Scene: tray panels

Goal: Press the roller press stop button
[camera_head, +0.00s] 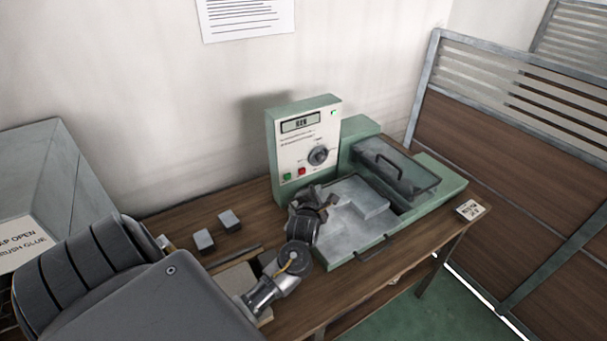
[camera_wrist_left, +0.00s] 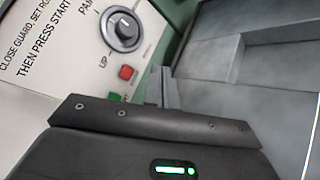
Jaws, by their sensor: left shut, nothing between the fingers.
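The roller press (camera_head: 450,178) is a green machine with an upright control panel (camera_head: 293,143) at the back of the bench. Low on the panel sit a red button (camera_head: 302,171) and, to its left, a green button (camera_head: 286,177). In the left wrist view the red button (camera_wrist_left: 127,73) shows whole, and the green button (camera_wrist_left: 116,98) is partly hidden. My left gripper (camera_head: 313,193) is shut and empty, just in front of the panel's lower part. In the wrist view its fingertips (camera_wrist_left: 162,86) lie right of the red button; contact cannot be told. My right gripper is not in view.
A dial (camera_head: 319,155) and a lit display (camera_head: 300,123) are above the buttons. The press's clear guard (camera_head: 398,170) has a dark handle. Two small grey blocks (camera_head: 204,239) lie on the wooden bench (camera_head: 180,220). A card (camera_head: 470,209) lies at the bench's right end.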

